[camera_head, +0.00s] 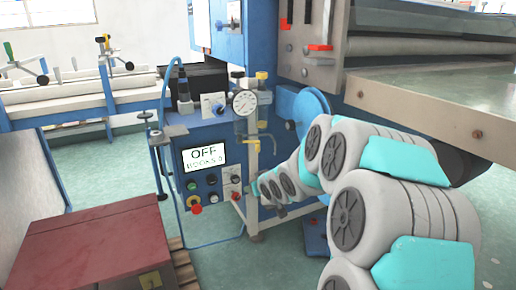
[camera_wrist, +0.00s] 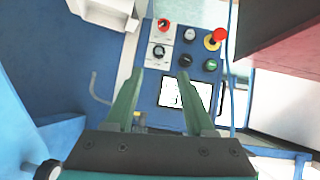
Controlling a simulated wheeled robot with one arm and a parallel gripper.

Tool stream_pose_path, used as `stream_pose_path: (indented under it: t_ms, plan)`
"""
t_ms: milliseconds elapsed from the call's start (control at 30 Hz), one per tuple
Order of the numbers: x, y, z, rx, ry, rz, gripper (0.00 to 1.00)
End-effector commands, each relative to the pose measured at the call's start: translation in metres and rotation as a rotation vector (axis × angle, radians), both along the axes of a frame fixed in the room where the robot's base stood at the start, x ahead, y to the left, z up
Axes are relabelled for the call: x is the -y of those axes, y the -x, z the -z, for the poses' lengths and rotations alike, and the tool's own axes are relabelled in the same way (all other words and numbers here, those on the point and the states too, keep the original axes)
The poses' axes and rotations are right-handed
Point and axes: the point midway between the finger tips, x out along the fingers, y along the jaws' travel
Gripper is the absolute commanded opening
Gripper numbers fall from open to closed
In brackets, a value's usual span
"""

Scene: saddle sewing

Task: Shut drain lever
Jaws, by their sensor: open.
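What looks like the drain lever (camera_head: 256,137) is a small yellow handle below the round pressure gauge (camera_head: 244,102) on the blue machine. In the wrist view a small yellowish part (camera_wrist: 141,117) shows beside the left finger, partly hidden by my gripper; I cannot tell if it is the lever. My gripper (camera_wrist: 160,72) is open, with its two green fingers spread and nothing seen held between them. In the head view my arm reaches in from the right, and its end is low, below and near the lever; the fingers are hard to make out there.
The control panel has a screen (camera_head: 204,157) reading OFF, which also shows in the wrist view (camera_wrist: 187,91). Several knobs and a red button (camera_head: 196,209) sit below it. A dark red box (camera_head: 92,248) stands at the front left. A metal table (camera_head: 440,95) overhangs at right.

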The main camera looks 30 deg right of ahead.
Motion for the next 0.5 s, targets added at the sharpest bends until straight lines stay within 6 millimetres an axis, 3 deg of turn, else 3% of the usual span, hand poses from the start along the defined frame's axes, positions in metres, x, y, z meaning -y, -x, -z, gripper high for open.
stream_pose_path:
  t_ms: [100,200,500]
  plan:
    - [0.032,-0.036,-0.01,0.165,-0.017,-0.024,0.54]
    - [0.055,-0.056,-0.021,0.31,-0.037,-0.052,0.54]
    - [0.093,-0.07,-0.044,0.593,-0.086,-0.122,0.54]
